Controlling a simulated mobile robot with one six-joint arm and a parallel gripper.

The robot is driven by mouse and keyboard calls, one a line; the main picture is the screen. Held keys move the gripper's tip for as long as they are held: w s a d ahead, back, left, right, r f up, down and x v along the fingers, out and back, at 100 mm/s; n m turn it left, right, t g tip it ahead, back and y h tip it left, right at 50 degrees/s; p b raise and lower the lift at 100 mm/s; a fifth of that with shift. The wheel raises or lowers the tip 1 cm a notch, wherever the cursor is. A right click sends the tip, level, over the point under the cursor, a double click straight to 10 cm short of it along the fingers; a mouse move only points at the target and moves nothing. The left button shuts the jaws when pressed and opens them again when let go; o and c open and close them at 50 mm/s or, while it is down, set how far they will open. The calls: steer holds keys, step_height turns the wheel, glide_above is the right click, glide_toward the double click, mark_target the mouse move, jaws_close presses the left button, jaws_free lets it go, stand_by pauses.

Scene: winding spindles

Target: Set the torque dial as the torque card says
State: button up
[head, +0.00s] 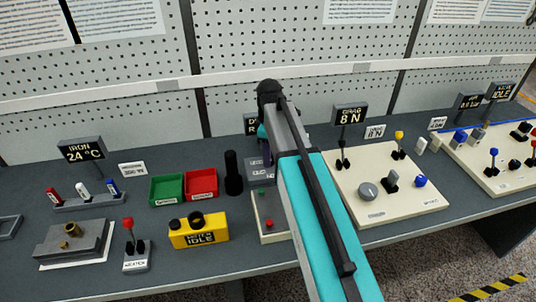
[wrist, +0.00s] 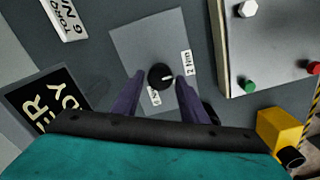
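The torque dial (wrist: 160,77) is a small black round knob on a grey plate (wrist: 130,42) in the wrist view. Its white mark points to the right, roughly toward the "2 Nm" label (wrist: 187,63). Another label (wrist: 154,96) sits below the knob, its figure a 6 or a 9. The torque card (wrist: 62,18) is at the upper left, cut by the edge; its figure also looks like 6 or 9. My gripper (wrist: 160,78) is open, its purple fingers either side of the knob with small gaps. In the head view my arm hides the dial.
A dark "READY" sign (wrist: 42,108) stands left of the plate. A pale panel (wrist: 268,45) with knobs and a yellow block (wrist: 280,130) are on the right.

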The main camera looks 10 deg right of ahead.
steer(key=c, duration=0.7)
steer(key=shift+a, duration=0.1)
steer(key=shift+m, duration=0.4)
steer(key=m+p, duration=0.1)
steer(key=m, duration=0.3)
steer(key=shift+w, duration=0.1)
steer(key=m, duration=0.4)
steer(key=m+p, duration=0.1)
steer(key=m, duration=0.1)
steer(key=shift+d+m, duration=0.25)
steer(key=shift+m, duration=0.05)
steer(key=m, duration=0.6)
steer(key=shift+d+p, duration=0.1)
steer(key=shift+p, duration=0.25)
steer(key=m, duration=0.6)
steer(key=shift+d, duration=0.1)
steer(key=shift+m, duration=0.4)
